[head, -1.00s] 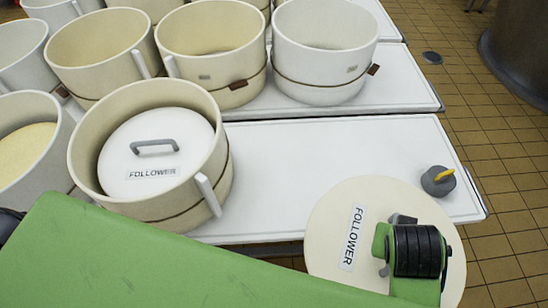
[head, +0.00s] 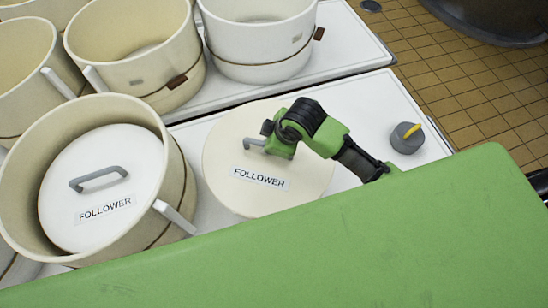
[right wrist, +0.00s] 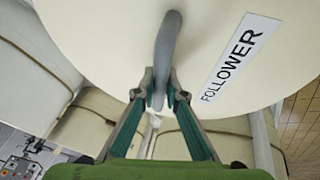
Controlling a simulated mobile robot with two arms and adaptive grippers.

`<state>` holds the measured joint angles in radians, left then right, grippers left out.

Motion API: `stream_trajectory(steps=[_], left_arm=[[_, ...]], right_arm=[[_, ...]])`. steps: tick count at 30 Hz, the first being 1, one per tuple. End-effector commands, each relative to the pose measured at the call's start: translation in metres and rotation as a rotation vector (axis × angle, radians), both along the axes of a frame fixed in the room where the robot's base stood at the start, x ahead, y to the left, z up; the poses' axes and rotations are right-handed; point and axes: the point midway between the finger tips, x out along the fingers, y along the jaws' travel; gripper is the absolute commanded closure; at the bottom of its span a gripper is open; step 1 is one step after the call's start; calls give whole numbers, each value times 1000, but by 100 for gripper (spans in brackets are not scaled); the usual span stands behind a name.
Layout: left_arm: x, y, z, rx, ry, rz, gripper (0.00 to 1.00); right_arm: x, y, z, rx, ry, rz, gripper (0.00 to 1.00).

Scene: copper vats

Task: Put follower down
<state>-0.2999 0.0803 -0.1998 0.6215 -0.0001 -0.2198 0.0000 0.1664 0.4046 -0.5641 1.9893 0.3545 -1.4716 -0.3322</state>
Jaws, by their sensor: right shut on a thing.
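The follower (head: 222,150) is a round cream lid with a grey handle and a black-lettered label. In the head view it is over the white table, right of the nearest vat. I cannot tell whether it touches the table. My right gripper (head: 262,147) is shut on its handle. The right wrist view shows both fingertips (right wrist: 158,98) closed around the grey handle (right wrist: 166,50), with the follower (right wrist: 110,45) filling the top. A second, whiter follower (head: 65,207) lies inside the nearest cream vat (head: 20,150). My left gripper is not in view.
A grey weight with a yellow handle (head: 406,138) stands at the right end of the white table (head: 360,105). Several cream and white vats (head: 262,45) stand behind on another table. Bare tabletop shows between the follower and the weight, partly under my right arm.

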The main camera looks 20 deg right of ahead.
Motion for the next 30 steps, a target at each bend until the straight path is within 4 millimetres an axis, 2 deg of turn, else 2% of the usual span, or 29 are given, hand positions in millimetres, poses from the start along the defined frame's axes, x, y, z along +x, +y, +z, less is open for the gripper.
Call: stream_trajectory(steps=[1,3,12,16,24,30], left_arm=[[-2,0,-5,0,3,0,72],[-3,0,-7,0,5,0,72],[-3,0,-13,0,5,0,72],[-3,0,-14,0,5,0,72],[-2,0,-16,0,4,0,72],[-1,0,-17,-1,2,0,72]], right_arm=[[13,-6,-4,-4,-8,47,100],[24,-12,-10,2,-2,110,100],[52,-32,-16,34,-1,231,100],[54,-34,-27,40,2,241,100],[54,-34,-69,41,2,242,100],[55,-34,-82,41,0,240,100]])
